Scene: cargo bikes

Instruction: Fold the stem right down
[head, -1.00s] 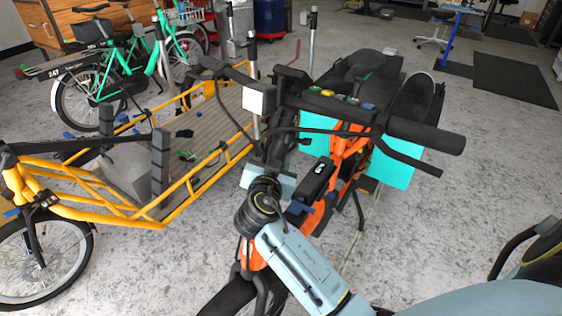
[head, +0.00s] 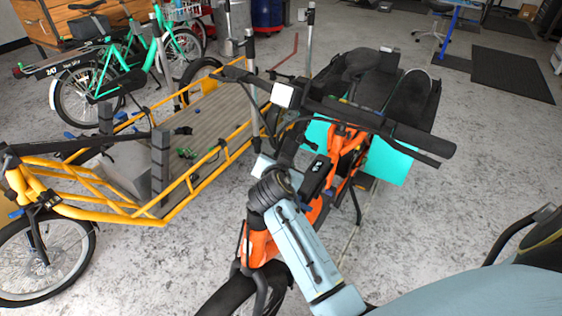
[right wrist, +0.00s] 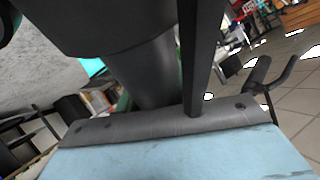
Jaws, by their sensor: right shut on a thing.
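The orange cargo bike (head: 262,243) stands in the middle of the head view, its front wheel towards me. Its dark stem (head: 285,142) leans back towards the saddle and carries the black handlebar (head: 375,122) with a small white-faced part (head: 284,95) on it. My right gripper (head: 285,156) reaches up from below and is shut on the stem, below the handlebar. Its fingertips are mostly hidden in the head view. In the right wrist view a dark round tube (right wrist: 152,75) rises close in front of the pale gripper body. My left gripper is out of view.
A yellow cargo bike (head: 105,213) with a long slatted bed stands close on the left. Green bikes (head: 118,72) stand behind it. Teal panels (head: 390,163) flank the orange bike's rear. The floor to the right is mostly clear, with a dark mat (head: 500,77).

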